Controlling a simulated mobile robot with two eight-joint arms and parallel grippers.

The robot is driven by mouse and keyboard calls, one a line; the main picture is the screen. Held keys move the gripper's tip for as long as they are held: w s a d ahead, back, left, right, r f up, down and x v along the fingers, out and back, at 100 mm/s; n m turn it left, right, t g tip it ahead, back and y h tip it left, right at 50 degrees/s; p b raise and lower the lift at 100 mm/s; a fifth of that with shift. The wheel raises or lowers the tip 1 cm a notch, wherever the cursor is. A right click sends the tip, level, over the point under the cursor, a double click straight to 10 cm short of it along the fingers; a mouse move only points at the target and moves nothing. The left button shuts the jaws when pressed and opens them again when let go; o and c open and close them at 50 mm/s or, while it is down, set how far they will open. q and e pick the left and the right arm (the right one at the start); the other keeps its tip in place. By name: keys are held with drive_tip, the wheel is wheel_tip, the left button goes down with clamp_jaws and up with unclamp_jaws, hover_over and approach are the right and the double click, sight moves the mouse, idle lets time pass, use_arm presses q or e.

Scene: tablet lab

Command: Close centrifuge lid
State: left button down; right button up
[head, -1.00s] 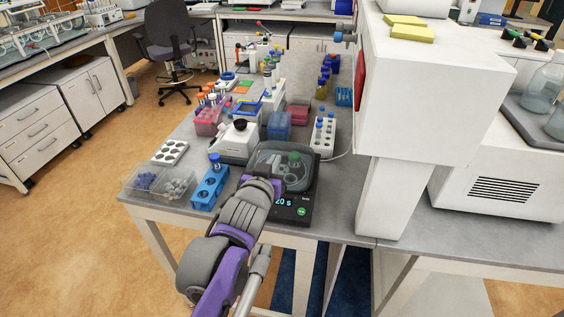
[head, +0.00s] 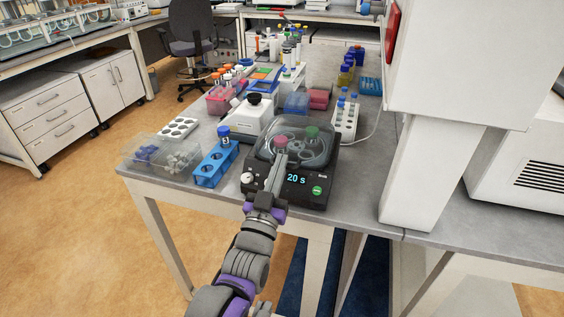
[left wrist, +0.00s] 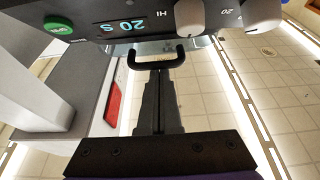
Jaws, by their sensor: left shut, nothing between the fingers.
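The centrifuge (head: 331,171) is a dark box on the bench with a lit "20 s" display. Its clear lid (head: 297,146) looks down over the bowl; I cannot tell whether it is fully seated. A pink cap (head: 281,142) and a green cap (head: 312,131) show through it. My left gripper (head: 276,166) is shut and empty at the front of the lid, left of the display. In the left wrist view, inverted, the shut fingers (left wrist: 158,78) point at a black handle (left wrist: 157,62); contact is unclear. My right gripper is not in view.
Left of the centrifuge stand a blue tube rack (head: 214,165), a clear bin (head: 133,158) and a white device (head: 246,130). A white tube rack (head: 345,120) is behind. A large white machine (head: 440,170) stands close on the right.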

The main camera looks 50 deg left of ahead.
use_arm(q)
drive_tip(key=shift+s+d+f, duration=0.15)
drive_tip(key=shift+f, duration=0.55)
wheel_tip(320, 180, up, 4)
drive_tip(key=p, duration=0.3)
drive_tip(key=f+v, duration=0.1)
drive_tip(key=v, duration=0.8)
